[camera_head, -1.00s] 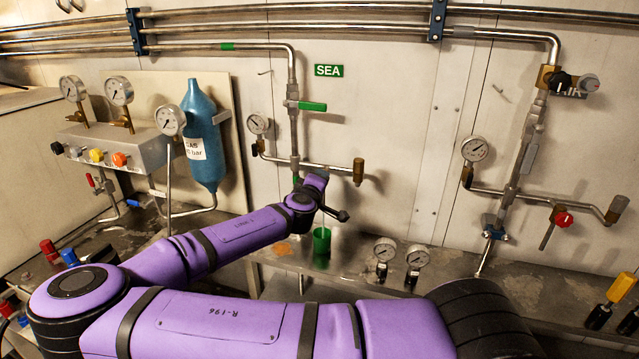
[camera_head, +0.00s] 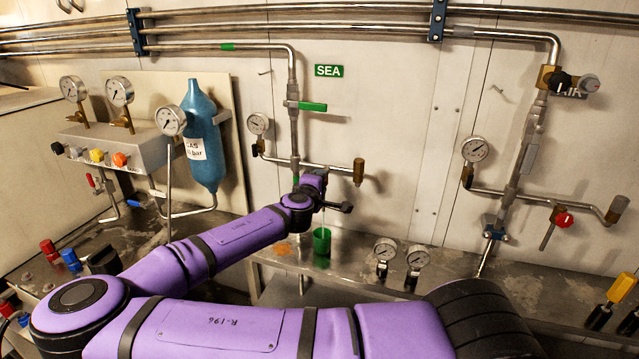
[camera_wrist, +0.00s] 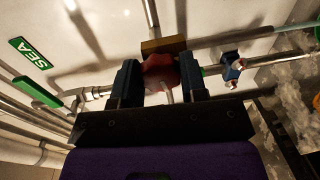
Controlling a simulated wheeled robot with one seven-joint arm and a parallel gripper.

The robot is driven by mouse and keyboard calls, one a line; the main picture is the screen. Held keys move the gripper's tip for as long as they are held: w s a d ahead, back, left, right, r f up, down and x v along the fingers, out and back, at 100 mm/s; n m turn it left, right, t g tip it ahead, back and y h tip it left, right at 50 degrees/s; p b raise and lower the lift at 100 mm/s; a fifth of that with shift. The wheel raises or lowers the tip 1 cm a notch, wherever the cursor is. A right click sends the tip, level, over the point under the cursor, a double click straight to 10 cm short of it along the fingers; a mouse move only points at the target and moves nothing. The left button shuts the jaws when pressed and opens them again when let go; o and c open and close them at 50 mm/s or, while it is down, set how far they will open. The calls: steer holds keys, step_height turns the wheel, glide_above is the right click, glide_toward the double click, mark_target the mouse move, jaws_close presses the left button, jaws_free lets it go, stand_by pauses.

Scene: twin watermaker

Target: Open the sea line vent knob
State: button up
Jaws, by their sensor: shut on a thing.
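The red knob (camera_wrist: 160,72) sits in front of a brass block (camera_wrist: 163,45) on the sea line pipework in the wrist view. My gripper (camera_wrist: 158,68) has one dark finger on each side of it and is shut on it. The green SEA sign (camera_wrist: 31,53) and a green valve handle (camera_wrist: 40,105) show at the left there. In the head view, the SEA sign (camera_head: 329,71) and the green handle (camera_head: 312,106) are above my wrist. My gripper (camera_head: 322,190) is at the lower part of the sea line, where my own wrist hides the knob.
A green cup (camera_head: 321,240) stands on the bench just below my wrist. A gauge (camera_head: 258,124) and a brass fitting (camera_head: 359,172) flank the sea line. Two small gauges (camera_head: 385,251) stand on the bench to the right. A blue cylinder (camera_head: 204,136) is at the left.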

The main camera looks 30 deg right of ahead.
steer(key=o, duration=0.9)
steer(key=v, duration=1.1)
steer(key=shift+w, duration=0.1)
